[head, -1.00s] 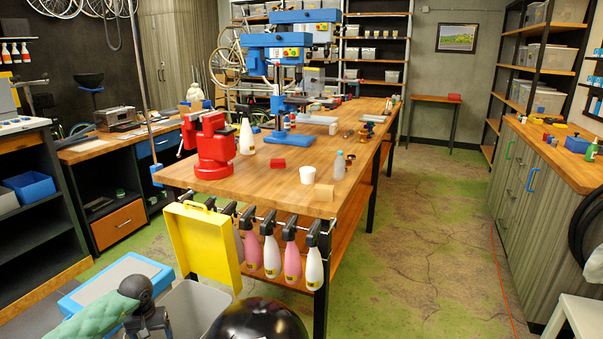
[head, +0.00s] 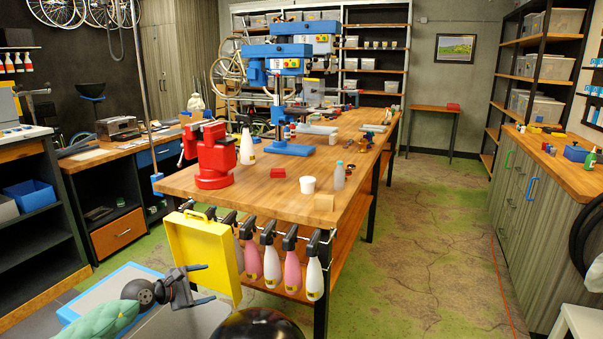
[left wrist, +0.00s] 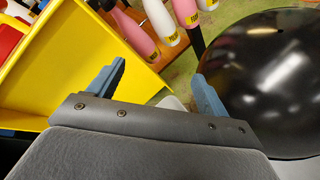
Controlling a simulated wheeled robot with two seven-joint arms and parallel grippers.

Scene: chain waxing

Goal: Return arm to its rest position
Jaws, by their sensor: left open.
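My left gripper (head: 203,284) is at the lower left of the head view, in front of the yellow case (head: 205,248) at the workbench's near end. It is open, with nothing between its two fingers. In the left wrist view its blue-grey fingers (left wrist: 157,88) stand wide apart. The yellow case (left wrist: 50,65) fills the left of that view, and a glossy black ball (left wrist: 265,75) lies to the right. My right gripper is not in view.
The wooden workbench (head: 240,190) carries a red vise (head: 212,155), a white bottle (head: 247,147), a red block (head: 278,173), a white cup (head: 307,184) and a blue drill press (head: 290,60). Several bottles (head: 314,278) hang from its near edge. Open floor (head: 430,260) lies to the right.

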